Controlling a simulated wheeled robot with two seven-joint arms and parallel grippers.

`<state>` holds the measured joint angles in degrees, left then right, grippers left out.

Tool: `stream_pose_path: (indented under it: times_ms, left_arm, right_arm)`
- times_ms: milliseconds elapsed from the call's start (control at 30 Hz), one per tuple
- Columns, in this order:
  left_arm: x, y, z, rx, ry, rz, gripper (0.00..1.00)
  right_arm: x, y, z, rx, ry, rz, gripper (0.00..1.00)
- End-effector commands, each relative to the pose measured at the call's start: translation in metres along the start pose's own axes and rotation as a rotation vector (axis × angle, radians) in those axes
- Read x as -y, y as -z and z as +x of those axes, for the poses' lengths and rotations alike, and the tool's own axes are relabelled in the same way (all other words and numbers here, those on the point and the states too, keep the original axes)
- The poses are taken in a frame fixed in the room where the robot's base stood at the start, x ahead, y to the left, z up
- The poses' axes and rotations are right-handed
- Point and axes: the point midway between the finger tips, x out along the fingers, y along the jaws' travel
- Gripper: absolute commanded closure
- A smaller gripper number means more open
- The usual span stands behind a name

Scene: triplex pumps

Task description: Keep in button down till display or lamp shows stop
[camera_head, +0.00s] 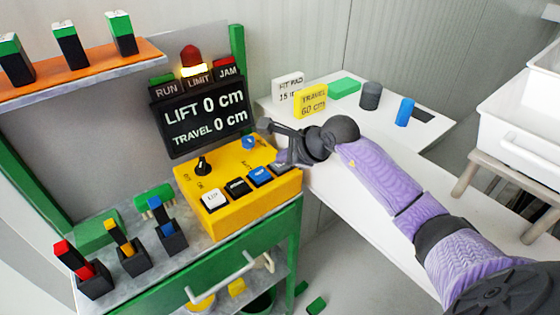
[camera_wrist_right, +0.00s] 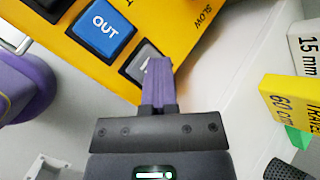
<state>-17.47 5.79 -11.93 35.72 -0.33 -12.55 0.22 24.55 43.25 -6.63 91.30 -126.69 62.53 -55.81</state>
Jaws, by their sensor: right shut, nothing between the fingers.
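The yellow control box (camera_head: 250,205) has a row of buttons: white, black, the blue OUT button (camera_head: 260,176), and a grey button at the right end. In the right wrist view the OUT button (camera_wrist_right: 101,27) is clear, and the grey button (camera_wrist_right: 138,62) is partly covered by my fingers. My right gripper (camera_wrist_right: 158,66) is shut and empty, with its tips over the grey button. I cannot tell whether they press it. The display (camera_head: 205,118) reads LIFT 0 cm and TRAVEL 0 cm. The LIMIT lamp (camera_head: 194,70) glows yellow. My left gripper is out of view.
A white table (camera_head: 345,125) behind holds the yellow TRAVEL 60 cm sign (camera_head: 311,101) and small parts.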

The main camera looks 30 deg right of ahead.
Motion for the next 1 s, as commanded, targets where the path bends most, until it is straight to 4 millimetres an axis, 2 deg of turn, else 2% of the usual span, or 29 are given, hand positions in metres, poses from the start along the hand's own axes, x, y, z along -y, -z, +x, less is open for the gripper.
stream_pose_path:
  times_ms: [367, 733, 1000]
  left_arm:
    - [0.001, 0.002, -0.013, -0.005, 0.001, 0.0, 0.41]
    - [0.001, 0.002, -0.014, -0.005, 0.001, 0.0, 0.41]
    - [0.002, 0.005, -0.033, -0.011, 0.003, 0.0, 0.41]
  right_arm:
    - [0.01, -0.009, -0.013, 0.0, 0.001, -0.001, 1.0]
    - [0.01, -0.01, -0.014, 0.0, 0.0, 0.0, 1.0]
    - [0.023, -0.023, -0.032, 0.001, 0.001, 0.0, 1.0]
